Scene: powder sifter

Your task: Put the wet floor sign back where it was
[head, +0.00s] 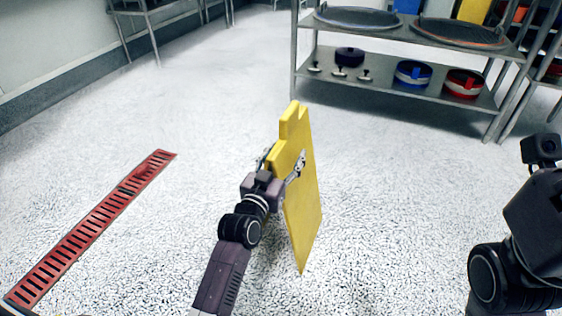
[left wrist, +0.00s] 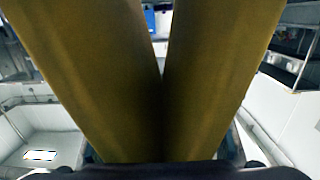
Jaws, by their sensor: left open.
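The yellow wet floor sign (head: 305,205) stands near the middle of the head view, seen largely from its narrow side. Its lower end is near the floor; I cannot tell whether it touches. My left gripper (head: 282,163) is at the sign's upper part, with one finger visible against the near yellow face. Its jaws are open, with the sign between or beside them; the far finger is mostly hidden. In the left wrist view, the two sign panels (left wrist: 85,75) fill the middle and meet in a V just above the gripper's body. My right gripper's fingers are out of view.
A metal shelf rack (head: 400,95) stands at the back right, holding round sieves, a blue drum (head: 413,74) and a red drum (head: 464,84). A red floor drain grate (head: 95,228) runs along the left. The floor between is clear.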

